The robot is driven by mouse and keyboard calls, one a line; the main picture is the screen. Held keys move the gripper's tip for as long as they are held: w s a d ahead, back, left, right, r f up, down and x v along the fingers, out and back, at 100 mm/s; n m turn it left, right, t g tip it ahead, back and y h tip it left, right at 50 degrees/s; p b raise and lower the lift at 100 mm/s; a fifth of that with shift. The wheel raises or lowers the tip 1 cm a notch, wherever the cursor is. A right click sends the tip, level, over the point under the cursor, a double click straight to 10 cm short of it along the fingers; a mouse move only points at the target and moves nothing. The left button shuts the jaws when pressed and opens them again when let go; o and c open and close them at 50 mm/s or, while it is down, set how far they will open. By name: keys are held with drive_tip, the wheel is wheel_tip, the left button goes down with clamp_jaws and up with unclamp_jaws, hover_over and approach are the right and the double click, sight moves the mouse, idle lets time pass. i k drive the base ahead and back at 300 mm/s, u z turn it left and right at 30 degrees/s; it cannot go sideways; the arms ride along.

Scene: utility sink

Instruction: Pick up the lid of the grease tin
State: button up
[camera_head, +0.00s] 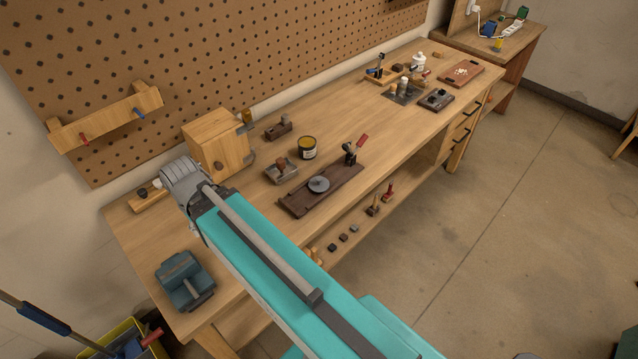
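The grease tin (307,148) is a small dark round tin with a pale label, standing upright on the workbench. Its top looks open, with yellow-brown grease showing inside. A flat grey disc (319,184), which looks like the tin's lid, lies on a long dark wooden board (298,205) in front of the tin, apart from it. The disc has a small raised spot in its middle. My teal arm reaches in from the lower right, to the left of the disc. My gripper's fingers cannot be made out.
A red-handled tool (352,152) stands at the board's right end. A wooden cabinet (218,150), a small plane (278,127) and another plane (281,170) are near the tin. A blue-grey vise-like block (185,281) sits at the near left. Bench space right of the tin is clear.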

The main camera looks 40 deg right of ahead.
sight(318, 185)
drive_tip(key=z, duration=0.05)
drive_tip(key=k, duration=0.55)
drive_tip(key=z, duration=1)
drive_tip(key=i, duration=1)
drive_tip(key=u, duration=0.05)
